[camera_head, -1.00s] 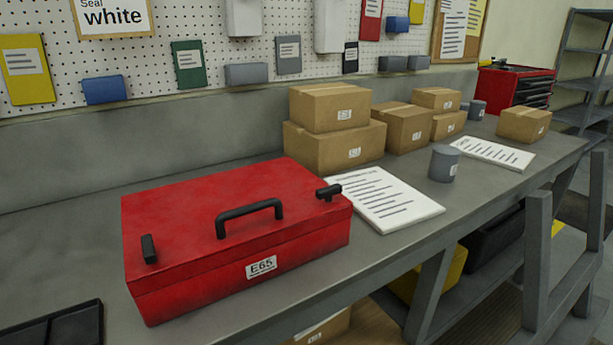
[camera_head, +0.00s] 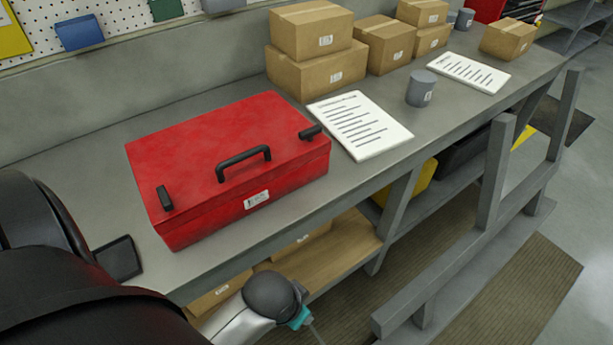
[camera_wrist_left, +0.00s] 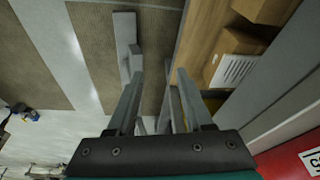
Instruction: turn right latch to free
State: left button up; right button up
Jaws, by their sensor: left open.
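The red case (camera_head: 225,150) lies closed on the grey workbench, with a black handle (camera_head: 243,163) on its lid. The right latch (camera_head: 311,131), a small black bar, sits at the lid's right end, lying sideways. The left latch (camera_head: 164,197) is a black bar at the lid's left end, pointing more front to back. My left arm comes in at the lower left of the head view. In the left wrist view my left gripper (camera_wrist_left: 160,68) is open and empty, away from the case, whose red corner (camera_wrist_left: 295,160) shows at the lower right. My right gripper is not in view.
A white printed sheet (camera_head: 360,125) lies right of the case, with a grey cup (camera_head: 421,88) beyond it. Cardboard boxes (camera_head: 318,68) stand behind. A dark tray (camera_head: 118,258) lies near the bench's front left. The bench's front edge and lower shelf are below.

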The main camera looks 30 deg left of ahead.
pick_arm(q)
jog(key=w+d+r+m+h+p, duration=0.1)
jog(key=w+r+m+p, duration=0.2)
jog(key=r, duration=0.9)
send_near(309, 130)
jog(key=shift+n+t+h, duration=0.3)
jog(key=shift+t, duration=0.2)
jog(key=x, duration=0.8)
jog(key=shift+s+a+f, duration=0.25)
jog(key=shift+s, duration=0.05)
grip_shut()
